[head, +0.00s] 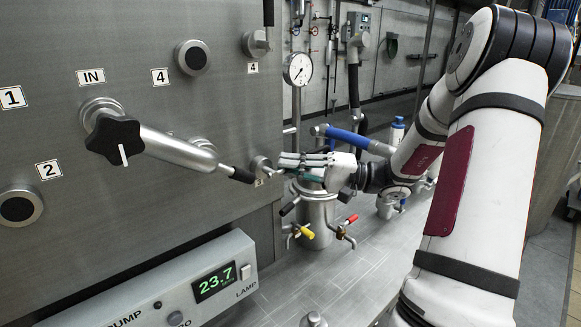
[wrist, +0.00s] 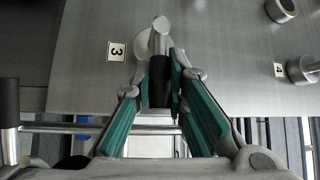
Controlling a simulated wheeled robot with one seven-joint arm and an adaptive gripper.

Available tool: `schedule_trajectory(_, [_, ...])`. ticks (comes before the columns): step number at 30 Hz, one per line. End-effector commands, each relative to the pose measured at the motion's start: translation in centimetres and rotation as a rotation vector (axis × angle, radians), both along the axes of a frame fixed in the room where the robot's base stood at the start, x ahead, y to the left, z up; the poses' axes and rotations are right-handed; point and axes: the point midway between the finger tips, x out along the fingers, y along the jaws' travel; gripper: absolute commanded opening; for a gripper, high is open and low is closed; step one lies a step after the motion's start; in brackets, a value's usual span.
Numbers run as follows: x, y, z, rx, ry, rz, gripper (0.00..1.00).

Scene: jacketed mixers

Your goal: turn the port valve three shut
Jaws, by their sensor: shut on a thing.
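Port valve three is a small metal valve (head: 261,164) on the grey panel, just above a partly hidden 3 label (head: 258,183). In the wrist view, its metal stem (wrist: 160,36) and black lever grip (wrist: 160,80) show beside the 3 label (wrist: 116,51). My gripper (head: 281,163) has teal-lined fingers and comes in from the right in the head view. In the wrist view, the fingers (wrist: 161,90) are shut on the black lever grip, one on each side. In the head view, the lever is mostly hidden by the fingers.
Left of the valve, a metal tube (head: 175,149) with a black tip reaches close to it, beside a black knob (head: 115,140). The port four valve (head: 257,43) is above. A metal vessel (head: 316,215) with coloured taps stands below my gripper. A pump box (head: 190,285) sits at front left.

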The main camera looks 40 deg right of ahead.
Motion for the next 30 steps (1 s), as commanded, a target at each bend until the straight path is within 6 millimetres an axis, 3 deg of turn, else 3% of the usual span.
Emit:
schedule_trajectory(11, [-0.1, 0.0, 1.0, -0.198, -0.005, -0.001, 0.0])
schedule_trajectory(30, [0.0, 1.5, 3.4, -0.801, -0.029, 0.0, 0.0])
